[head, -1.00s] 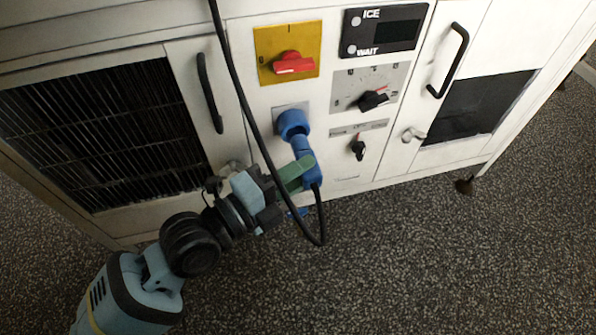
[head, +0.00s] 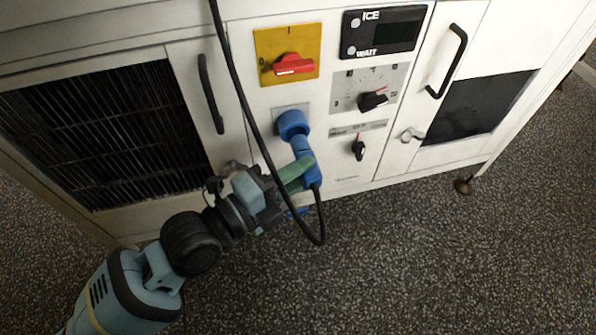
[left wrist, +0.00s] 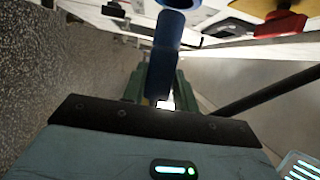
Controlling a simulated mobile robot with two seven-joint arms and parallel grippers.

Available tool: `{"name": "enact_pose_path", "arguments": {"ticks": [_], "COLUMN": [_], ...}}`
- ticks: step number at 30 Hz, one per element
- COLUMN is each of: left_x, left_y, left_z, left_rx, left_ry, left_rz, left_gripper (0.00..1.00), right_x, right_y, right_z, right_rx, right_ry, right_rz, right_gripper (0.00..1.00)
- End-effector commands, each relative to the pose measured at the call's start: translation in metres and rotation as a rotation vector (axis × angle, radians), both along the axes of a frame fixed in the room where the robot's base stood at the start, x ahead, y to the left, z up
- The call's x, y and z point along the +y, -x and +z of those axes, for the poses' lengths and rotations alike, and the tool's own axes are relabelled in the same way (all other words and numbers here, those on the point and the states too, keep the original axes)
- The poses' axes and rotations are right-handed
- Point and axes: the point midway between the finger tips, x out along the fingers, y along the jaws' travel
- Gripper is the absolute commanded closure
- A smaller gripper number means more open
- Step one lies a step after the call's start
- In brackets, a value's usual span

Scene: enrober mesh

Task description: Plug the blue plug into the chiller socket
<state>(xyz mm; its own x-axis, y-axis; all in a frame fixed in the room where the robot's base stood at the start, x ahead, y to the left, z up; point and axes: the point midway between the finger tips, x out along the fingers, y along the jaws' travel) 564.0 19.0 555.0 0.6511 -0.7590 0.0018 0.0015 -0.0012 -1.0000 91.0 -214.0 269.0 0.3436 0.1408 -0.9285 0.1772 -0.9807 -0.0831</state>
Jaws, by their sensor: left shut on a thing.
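The blue plug (head: 306,163) is held by my left gripper (head: 300,178), whose green fingers are shut on its body. The plug's front end reaches up to the blue chiller socket (head: 292,123) on the white panel. In the head view the two overlap, so I cannot tell whether the plug is in the socket or just in front of it. In the left wrist view the plug (left wrist: 167,55) stands upright between the fingers, and the blue socket ring (left wrist: 183,4) shows at the top edge. My right gripper is not in view.
A black cable (head: 252,125) hangs from above, loops below the plug and joins its lower end. A red switch on a yellow plate (head: 288,52) is above the socket. Black dials (head: 372,100) are to the right. A dark grille (head: 95,135) and door handle (head: 209,92) are left.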

Motion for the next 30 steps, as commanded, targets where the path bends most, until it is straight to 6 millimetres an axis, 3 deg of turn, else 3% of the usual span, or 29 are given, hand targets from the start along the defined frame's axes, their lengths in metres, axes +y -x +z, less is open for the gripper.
{"name": "enact_pose_path", "arguments": {"ticks": [30], "left_x": [0.006], "left_y": [-0.019], "left_z": [0.001], "left_rx": [-0.005], "left_ry": [0.001], "left_rz": [0.000], "left_gripper": [1.00], "right_x": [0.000], "right_y": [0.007], "right_z": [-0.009], "right_rx": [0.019], "right_ry": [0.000], "right_rz": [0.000], "right_gripper": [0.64]}}
